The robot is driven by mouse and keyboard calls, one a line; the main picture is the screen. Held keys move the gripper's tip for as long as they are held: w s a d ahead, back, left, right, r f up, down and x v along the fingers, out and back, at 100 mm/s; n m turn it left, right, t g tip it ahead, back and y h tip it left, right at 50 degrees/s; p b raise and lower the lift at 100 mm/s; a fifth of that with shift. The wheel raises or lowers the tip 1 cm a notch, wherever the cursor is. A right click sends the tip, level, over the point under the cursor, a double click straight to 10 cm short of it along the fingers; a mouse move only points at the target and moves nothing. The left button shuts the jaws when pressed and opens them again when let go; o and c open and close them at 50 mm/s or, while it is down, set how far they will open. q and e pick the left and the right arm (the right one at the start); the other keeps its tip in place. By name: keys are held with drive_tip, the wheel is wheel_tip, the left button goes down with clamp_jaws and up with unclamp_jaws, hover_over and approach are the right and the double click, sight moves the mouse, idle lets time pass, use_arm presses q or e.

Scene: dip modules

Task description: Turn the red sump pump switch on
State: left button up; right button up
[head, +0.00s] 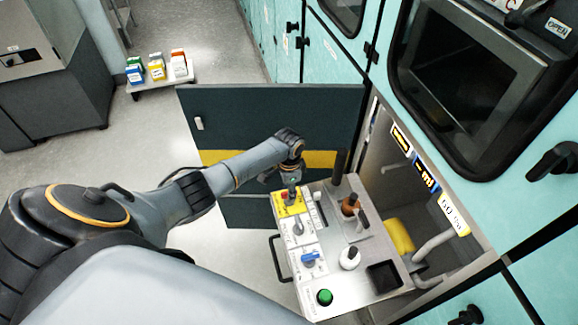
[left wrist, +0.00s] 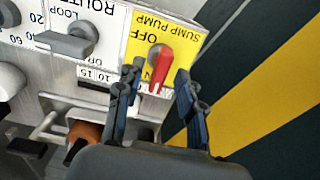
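The red sump pump switch (left wrist: 161,64) is a lever on a yellow label plate (left wrist: 192,42) reading "SUMP PUMP" and "OFF". In the left wrist view the lever points down the picture, its free end between the fingers. My left gripper (left wrist: 157,82) is open, one finger on each side of the lever, with a visible gap to the right finger. Contact with the left finger cannot be told. In the head view my left gripper (head: 291,186) is over the yellow plate (head: 290,209) at the console's far left corner and partly hides the switch. My right gripper is not in view.
The console (head: 340,296) also carries a blue knob (head: 310,259), a green button (head: 324,297) and a white bottle (head: 349,258). A grey lever (left wrist: 68,40) is beside the yellow plate. A dark panel with a yellow stripe (head: 320,159) stands behind. A low cart (head: 160,82) holds several small boxes.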

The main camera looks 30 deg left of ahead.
use_arm(q)
wheel_tip(320, 180, up, 12)
drive_tip(key=shift+f, duration=0.25)
idle(0.5)
